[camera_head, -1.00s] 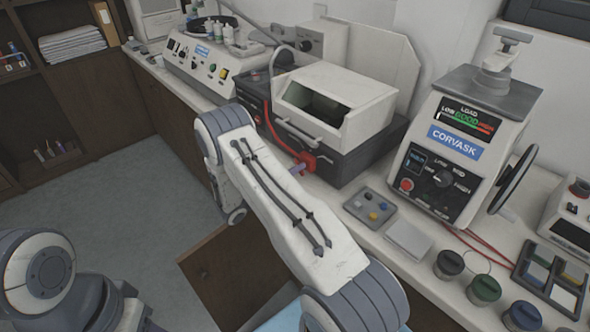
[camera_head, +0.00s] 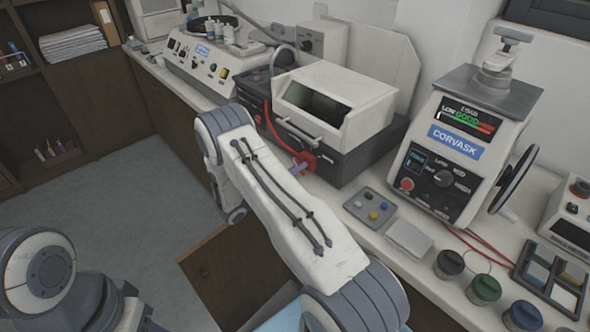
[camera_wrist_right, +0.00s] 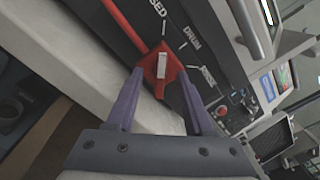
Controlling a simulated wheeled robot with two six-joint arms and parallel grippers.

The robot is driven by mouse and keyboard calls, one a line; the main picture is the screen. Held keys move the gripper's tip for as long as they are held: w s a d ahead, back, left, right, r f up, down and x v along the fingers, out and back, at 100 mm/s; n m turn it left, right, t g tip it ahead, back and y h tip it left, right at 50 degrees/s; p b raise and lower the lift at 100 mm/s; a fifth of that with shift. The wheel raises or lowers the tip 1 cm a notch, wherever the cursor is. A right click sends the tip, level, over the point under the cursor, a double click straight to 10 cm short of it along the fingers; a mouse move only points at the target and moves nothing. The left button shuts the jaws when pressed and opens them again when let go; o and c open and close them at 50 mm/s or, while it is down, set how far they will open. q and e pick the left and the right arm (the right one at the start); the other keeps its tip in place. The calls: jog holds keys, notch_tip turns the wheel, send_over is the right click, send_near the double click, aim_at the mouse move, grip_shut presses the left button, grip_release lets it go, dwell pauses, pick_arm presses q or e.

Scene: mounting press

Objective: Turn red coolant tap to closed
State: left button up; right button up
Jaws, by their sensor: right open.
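The red coolant tap (camera_head: 307,159) is on the front of the dark base of the white-hooded machine. In the right wrist view the tap (camera_wrist_right: 163,68) shows a pale bar across its red body, with printed words around it, among them "DRUM". My right gripper (camera_wrist_right: 158,82) is open, its two purple fingers spread on either side of the tap's lower part. I cannot tell whether they touch it. In the head view a purple finger (camera_head: 297,168) shows beside the tap, and my right arm hides the rest. My left gripper is not seen, only part of the left arm.
The white-hooded machine (camera_head: 335,95) has a front handle close above the tap. A red hose (camera_head: 268,126) runs down to the tap. The mounting press (camera_head: 459,150), a grey button tray (camera_head: 369,206) and several dark-lidded jars stand to the right on the pale bench.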

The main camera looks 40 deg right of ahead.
jog(key=a+b, duration=0.2)
jog(key=a, duration=0.8)
jog(key=shift+s+a, duration=0.2)
jog(key=shift+s, duration=0.2)
jog(key=s+a+r+m+y, duration=0.4)
jog(key=s+a+m+y, duration=0.2)
jog(key=s+a, duration=0.3)
jog(key=s+a+r+m+y, duration=0.4)
jog(key=s+a+m+y, duration=0.2)
jog(key=s+a+m, duration=0.2)
jog(key=s+a+r+m+g+y, duration=0.1)
jog(key=s+a+r+m+y, duration=0.3)
jog(key=s+a, duration=0.5)
jog(key=s+m+y, duration=0.1)
jog(key=m+y, duration=0.1)
jog(key=y, duration=0.1)
jog(key=shift+a+r+m, duration=0.25)
jog(key=shift+a+m, duration=0.1)
jog(key=shift+m, duration=0.05)
